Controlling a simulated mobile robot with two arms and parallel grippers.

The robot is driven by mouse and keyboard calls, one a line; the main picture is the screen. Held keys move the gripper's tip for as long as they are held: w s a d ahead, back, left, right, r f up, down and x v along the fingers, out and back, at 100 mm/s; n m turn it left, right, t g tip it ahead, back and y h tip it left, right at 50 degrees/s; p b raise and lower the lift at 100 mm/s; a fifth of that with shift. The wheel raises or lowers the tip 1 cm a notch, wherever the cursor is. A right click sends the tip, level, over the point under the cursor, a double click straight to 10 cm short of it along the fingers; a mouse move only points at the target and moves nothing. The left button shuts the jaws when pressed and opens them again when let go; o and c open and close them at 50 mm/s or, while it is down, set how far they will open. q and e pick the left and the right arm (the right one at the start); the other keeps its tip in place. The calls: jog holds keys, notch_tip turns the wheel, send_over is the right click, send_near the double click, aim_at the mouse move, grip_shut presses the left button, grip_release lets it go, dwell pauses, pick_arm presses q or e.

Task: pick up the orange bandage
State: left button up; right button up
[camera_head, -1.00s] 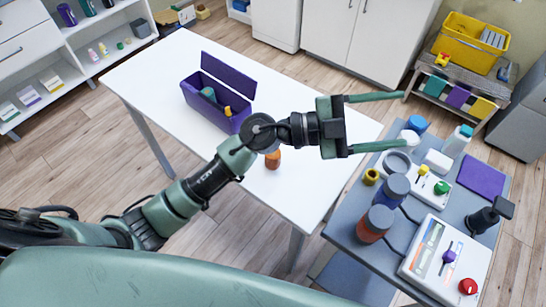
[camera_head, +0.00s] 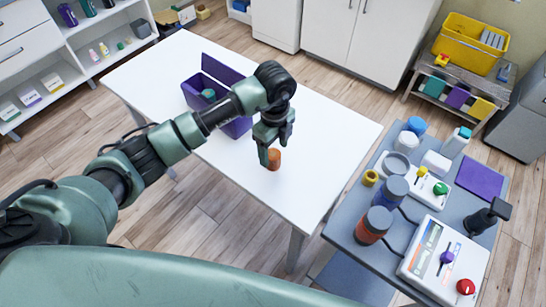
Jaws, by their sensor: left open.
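The orange bandage (camera_head: 274,160) is a small orange roll standing on the white table (camera_head: 318,122), near its front edge. My left gripper (camera_head: 272,150) points down right at the bandage, with its fingers open. One finger shows in front of the bandage's left side, and the other is near its upper right. I cannot tell whether the fingers touch it. Part of the bandage is hidden by the gripper. My right gripper is not in view.
An open purple box (camera_head: 238,127) stands on the table behind my left arm, with a green item inside. A blue-grey cart (camera_head: 345,228) with jars, a purple mat and a control panel stands to the right. The table's right part is clear.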

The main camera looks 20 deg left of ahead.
aim_at(273, 154)
pick_arm(q)
jog(key=f, duration=0.4)
jog(key=shift+s+a+p, duration=0.1)
jog(key=shift+s+p, duration=0.15)
jog(key=shift+p, duration=0.1)
jog(key=c, duration=1.4)
jog(key=shift+r, duration=0.15)
jog(key=shift+c, duration=0.2)
